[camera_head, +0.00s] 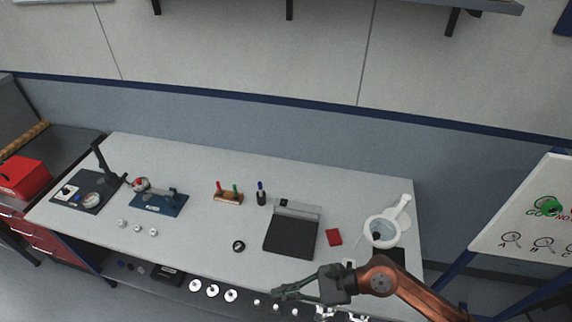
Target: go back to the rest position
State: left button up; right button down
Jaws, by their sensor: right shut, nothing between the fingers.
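My right gripper (290,291) comes in from the lower right on a copper-coloured arm. It is shut and empty, and points left. In the picture it lies over the front edge of the white worktable (190,252). No object is between its fingers. My left gripper does not show in this view.
Several white parts lie at the left. A whiteboard (530,215) stands right.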

jog(key=w+d+r+m+t+y, duration=0.25)
jog(key=w+r+m+t, duration=0.2)
jog(key=r+m, duration=0.3)
jog(key=w+d+r+m+t+y, duration=0.1)
jog(key=w+r+m+t+y, duration=0.2)
jog(key=r+m+t, duration=0.4)
jog(key=w+d+r+m+t+h, duration=0.3)
jog(key=w+d+m+t+h, duration=0.35)
jog(key=d+m, duration=0.35)
jog(key=w+d+f+m+t+h, duration=0.25)
jog(key=d+f+m+h, duration=0.25)
jog(key=d+m+h, duration=0.6)
jog(key=s+d+f+m+g+h, duration=0.25)
jog(key=d+f+m+g, duration=0.35)
jog(key=d+f+m, duration=0.55)
jog(key=s+f+m+g, duration=1)
jog(key=s+f+g, duration=0.1)
jog(key=s+f, duration=1.4)
notch_tip(320, 180, down, 29)
jog(key=n+g+b, duration=0.1)
jog(key=b, duration=0.1)
jog(key=s+f+g+y+b, duration=0.1)
jog(key=s+f+b, duration=0.1)
jog(key=s+f, duration=1.7)
notch_tip(320, 180, down, 3)
jog(key=shift+s+a+f+n+g, duration=0.15)
jog(key=shift+s+a+n+g, duration=0.2)
jog(key=shift+a, duration=0.1)
